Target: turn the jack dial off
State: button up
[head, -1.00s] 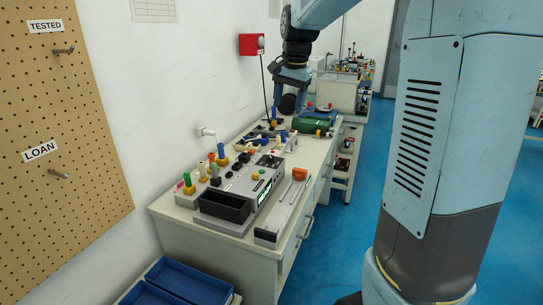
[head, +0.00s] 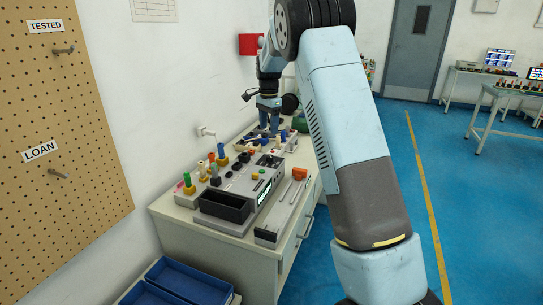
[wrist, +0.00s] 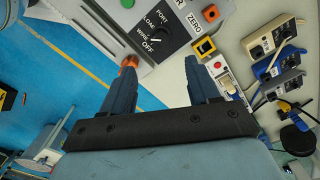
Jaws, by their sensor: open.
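In the wrist view a black dial (wrist: 158,34) with the labels PORT, LOAD, WIRE and OFF sits on a grey panel. It is just beyond the fingertips, between them in the picture. Its setting is too small to read surely. My gripper (wrist: 160,66) is open and empty, its two dark blue fingers apart on either side of the dial. In the head view my gripper (head: 268,127) is over the bench, behind the grey instrument (head: 240,185).
An orange knob (wrist: 129,62) is close to the left finger. Several small cabled boxes (wrist: 272,68) stand at right. Blue bins (head: 185,283) stand below the bench.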

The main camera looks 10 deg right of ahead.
aim_at(269, 157)
notch_tip(269, 157, down, 13)
jog(key=shift+f, duration=0.1)
dwell(0.4)
